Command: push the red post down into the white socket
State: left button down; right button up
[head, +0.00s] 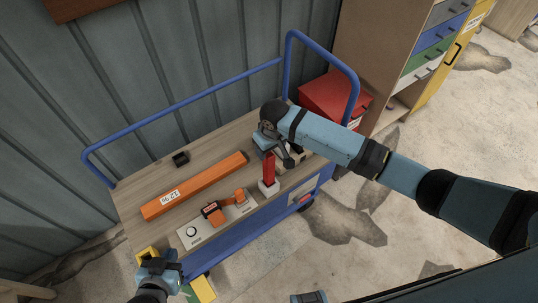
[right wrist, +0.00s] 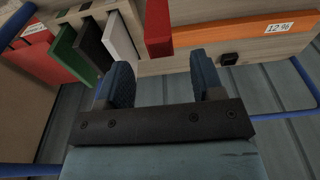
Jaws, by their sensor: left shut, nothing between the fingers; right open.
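The red post (head: 269,170) stands upright at the white socket (head: 268,187) near the front edge of the cart top. How deep it sits in the socket I cannot tell. My right gripper (head: 272,146) is beside the post's upper end. In the right wrist view its two blue fingers (right wrist: 162,68) are apart with nothing between them, and the red post (right wrist: 158,30) shows just beyond the tips. The socket is not clear in that view. My left gripper (head: 160,260) is shut and empty at the cart's near left corner, away from the post.
An orange bar (head: 195,187) labelled 12% lies behind a grey panel (head: 192,234) with an orange clamp-like part (head: 214,212). A small black block (head: 180,158) is at the back. A blue rail (head: 180,110) borders the cart. Green (right wrist: 73,50), black and white panels stand near my right gripper.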

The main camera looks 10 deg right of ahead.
notch_tip(320, 180, up, 7)
jog(key=shift+s+d+f, duration=0.15)
jog(key=shift+s+f, duration=0.05)
jog(key=shift+s, duration=0.15)
dwell(0.3)
jog(key=s+a+f+t+y, duration=0.3)
jog(key=s+f+t+y, duration=0.1)
jog(key=s+f, duration=0.5)
jog(key=s+d+m+t+h+p, duration=0.1)
jog(key=s+d+t, duration=0.4)
jog(key=s+d, duration=0.5)
jog(key=s, duration=0.4)
jog(key=shift+s+d+f+t+p, duration=0.2)
jog(key=shift+s+f+t+p, duration=0.1)
jog(key=shift+s+t, duration=0.1)
jog(key=shift+w, duration=0.1)
